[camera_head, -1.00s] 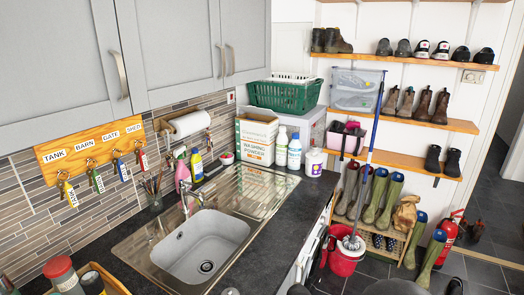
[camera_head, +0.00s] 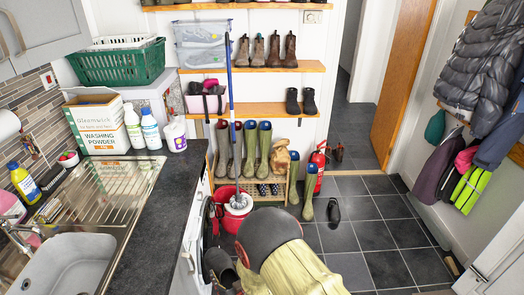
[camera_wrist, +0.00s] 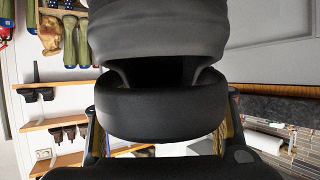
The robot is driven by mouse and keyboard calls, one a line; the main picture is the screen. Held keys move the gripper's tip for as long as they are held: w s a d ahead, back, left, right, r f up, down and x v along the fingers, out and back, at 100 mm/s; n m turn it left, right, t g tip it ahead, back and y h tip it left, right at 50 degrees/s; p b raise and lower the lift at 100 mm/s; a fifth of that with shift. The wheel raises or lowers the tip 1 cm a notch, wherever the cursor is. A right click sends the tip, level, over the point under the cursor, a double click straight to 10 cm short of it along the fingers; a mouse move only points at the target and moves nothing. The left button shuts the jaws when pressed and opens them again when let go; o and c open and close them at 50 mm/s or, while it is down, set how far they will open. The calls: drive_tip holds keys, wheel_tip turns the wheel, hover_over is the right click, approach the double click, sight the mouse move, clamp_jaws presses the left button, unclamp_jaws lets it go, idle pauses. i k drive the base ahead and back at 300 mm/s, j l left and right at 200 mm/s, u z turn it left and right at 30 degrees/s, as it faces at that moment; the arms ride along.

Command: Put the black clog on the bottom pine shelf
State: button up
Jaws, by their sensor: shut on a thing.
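My gripper (camera_wrist: 163,122) is shut on the black clog (camera_wrist: 155,112), which fills the middle of the wrist view with its dark opening showing. In the head view the clog (camera_head: 217,264) shows low, beside my arm and near the counter end; the fingers are hidden there. The bottom pine shelf (camera_head: 262,115) is on the far white wall, above the wellies. A black pair of shoes (camera_head: 301,102) stands at its right end and a pink and white caddy at its left. Its middle is bare.
A red bucket with a mop (camera_head: 237,205) stands before the welly rack (camera_head: 250,187); the mop handle rises across the shelves. A red extinguisher (camera_head: 318,165), loose wellies and a black shoe (camera_head: 333,209) are on the floor. The dark counter (camera_head: 155,215) is at left.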

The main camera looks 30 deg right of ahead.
sight(245, 109)
drive_tip(key=i+l+z, duration=0.1)
drive_tip(key=i+l, duration=0.35)
drive_tip(key=i+l+z, duration=0.1)
drive_tip(key=i+l, duration=0.3)
drive_tip(key=i+l+z, duration=0.1)
drive_tip(key=i+l, duration=0.3)
drive_tip(key=i, duration=0.2)
drive_tip(key=i+l+z, duration=0.1)
drive_tip(key=i+l, duration=0.2)
drive_tip(key=i, duration=0.2)
drive_tip(key=i+l+z, duration=0.15)
drive_tip(key=i+l, duration=0.15)
drive_tip(key=i, duration=0.2)
drive_tip(key=i+l+z, duration=0.1)
drive_tip(key=i+l, duration=0.15)
drive_tip(key=i, duration=0.3)
